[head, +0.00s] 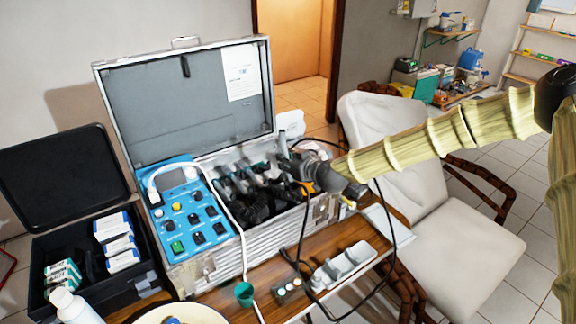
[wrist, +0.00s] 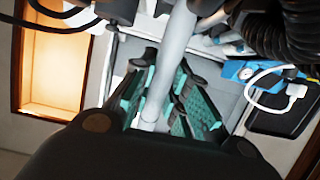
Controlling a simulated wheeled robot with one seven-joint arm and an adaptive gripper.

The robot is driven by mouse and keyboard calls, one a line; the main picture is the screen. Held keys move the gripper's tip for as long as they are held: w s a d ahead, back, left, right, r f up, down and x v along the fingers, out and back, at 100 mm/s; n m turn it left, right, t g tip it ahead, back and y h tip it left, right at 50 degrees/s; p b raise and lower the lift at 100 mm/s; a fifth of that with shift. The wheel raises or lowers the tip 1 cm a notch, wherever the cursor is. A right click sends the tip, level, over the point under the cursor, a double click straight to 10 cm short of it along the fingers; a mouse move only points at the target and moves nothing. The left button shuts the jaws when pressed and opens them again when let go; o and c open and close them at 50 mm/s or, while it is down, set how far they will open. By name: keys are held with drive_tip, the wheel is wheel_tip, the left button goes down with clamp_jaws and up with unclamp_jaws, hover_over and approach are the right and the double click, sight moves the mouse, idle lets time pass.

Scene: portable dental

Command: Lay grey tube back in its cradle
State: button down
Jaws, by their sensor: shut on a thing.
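The grey tube (wrist: 172,62) runs down the middle of the wrist view, between the two fingers of my gripper (wrist: 165,68). My gripper is shut on it; the tube's upper end runs out of the picture. In the head view my gripper (head: 308,172) is at the right side of the open metal case (head: 215,262), low over its interior. Several dark and grey handpieces (head: 240,178) lie in the case. The tube is not clearly distinguishable there. I cannot tell for certain which holder is its cradle; a white shaped holder (head: 345,266) lies on the table in front.
A blue control panel (head: 187,215) fills the case's left part. A white cable and a dark cable hang over the front edge. A green cup (head: 244,294) and a small dark block (head: 289,290) stand in front. A black case (head: 150,280) is left, a white chair (head: 430,200) right.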

sight(286, 149)
drive_tip(key=shift+w+a+r+p, duration=0.15)
drive_tip(key=shift+w+r+p, duration=0.1)
drive_tip(key=shift+r, duration=0.45)
drive_tip(key=shift+w+a+r+p, duration=0.15)
drive_tip(key=shift+w+r+p, duration=0.05)
drive_tip(key=shift+r, duration=0.45)
drive_tip(key=shift+w+a+r+p, duration=0.15)
drive_tip(key=shift+w+r+p, duration=0.1)
drive_tip(key=shift+r, duration=0.45)
